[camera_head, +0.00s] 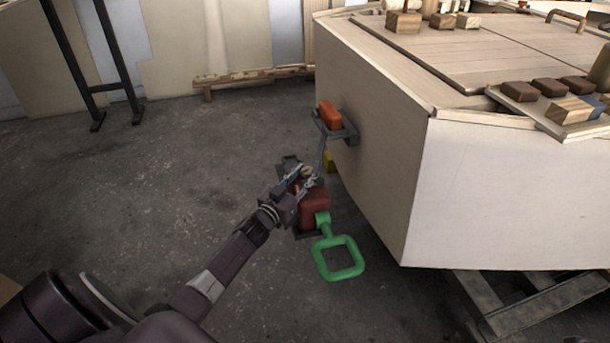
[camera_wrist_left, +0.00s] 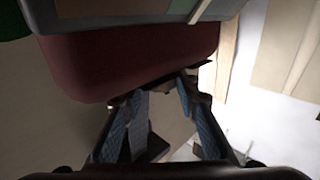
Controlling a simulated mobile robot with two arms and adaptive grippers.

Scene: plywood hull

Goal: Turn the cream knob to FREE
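A dark red box (camera_head: 314,207) stands low beside the pale hull, with a green square ring handle (camera_head: 338,257) at its near end. My left gripper (camera_head: 303,178) is at the far top end of this box. A small cream piece (camera_head: 307,171), probably the knob, shows at its fingertips and is mostly hidden. In the left wrist view the red box (camera_wrist_left: 130,60) fills the top. My left gripper (camera_wrist_left: 165,92) has its blue-padded fingers apart, their tips close under the box edge. Whether they grip the knob is unclear. No FREE mark is readable. My right gripper is out of view.
The plywood hull (camera_head: 375,140) rises just right of the gripper. An orange block (camera_head: 329,114) sits on a bracket on its side above. A yellow piece (camera_head: 329,161) shows behind the box. Wooden blocks (camera_head: 549,87) lie on the hull top.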

